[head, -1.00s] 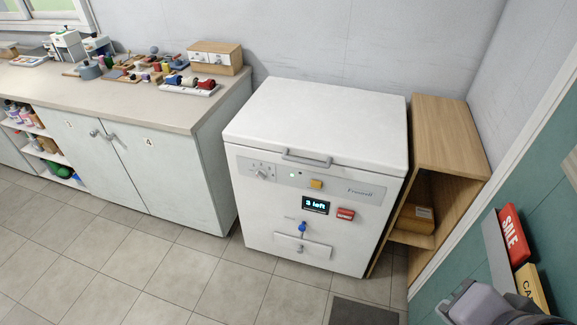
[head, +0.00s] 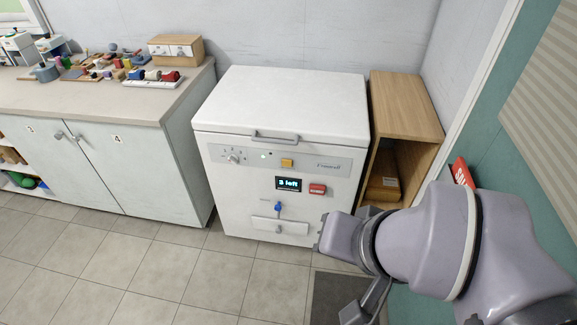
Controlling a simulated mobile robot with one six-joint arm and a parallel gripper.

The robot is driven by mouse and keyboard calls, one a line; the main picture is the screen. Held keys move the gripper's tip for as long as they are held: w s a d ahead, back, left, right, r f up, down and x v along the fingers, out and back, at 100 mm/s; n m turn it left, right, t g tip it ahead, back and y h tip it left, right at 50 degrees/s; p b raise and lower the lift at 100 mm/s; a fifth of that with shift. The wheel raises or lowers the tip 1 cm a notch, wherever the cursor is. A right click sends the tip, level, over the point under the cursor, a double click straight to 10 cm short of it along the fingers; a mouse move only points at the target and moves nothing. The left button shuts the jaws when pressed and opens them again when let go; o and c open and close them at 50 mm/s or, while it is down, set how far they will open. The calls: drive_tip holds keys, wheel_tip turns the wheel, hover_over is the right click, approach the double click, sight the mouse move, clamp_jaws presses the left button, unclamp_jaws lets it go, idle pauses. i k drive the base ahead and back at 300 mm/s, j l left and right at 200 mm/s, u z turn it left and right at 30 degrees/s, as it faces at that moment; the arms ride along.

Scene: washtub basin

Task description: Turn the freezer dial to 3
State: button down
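The white chest freezer (head: 225,190) stands against the wall in the middle of the head view, its lid (head: 290,100) shut. Its dial (head: 233,158) is a small round knob at the upper left of the front panel, with marks around it too small to read. A lit display (head: 288,184) on the front reads "3 left". My arm reaches in from the lower right, its near links large in view. My gripper's fingers are not clearly visible; the arm's far end is beside the freezer's lower right front, apart from the dial.
A yellow button (head: 287,163), a red switch (head: 317,189) and a blue tap-like part (head: 278,206) sit on the freezer front. A wooden shelf (head: 408,105) stands to its right, a cluttered counter (head: 150,108) to its left.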

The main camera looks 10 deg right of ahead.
sight(233, 157)
drive_tip(key=i+j+z, duration=0.25)
drive_tip(key=j+z, duration=0.15)
drive_tip(key=j, duration=0.45)
drive_tip(key=i+j+z, duration=0.15)
drive_tip(key=j+z, duration=0.3)
drive_tip(key=j, duration=0.4)
drive_tip(key=j+z, duration=0.4)
drive_tip(key=j, duration=0.45)
drive_tip(key=k+j+z, duration=0.15)
drive_tip(key=j+z, duration=0.25)
drive_tip(key=j, duration=0.5)
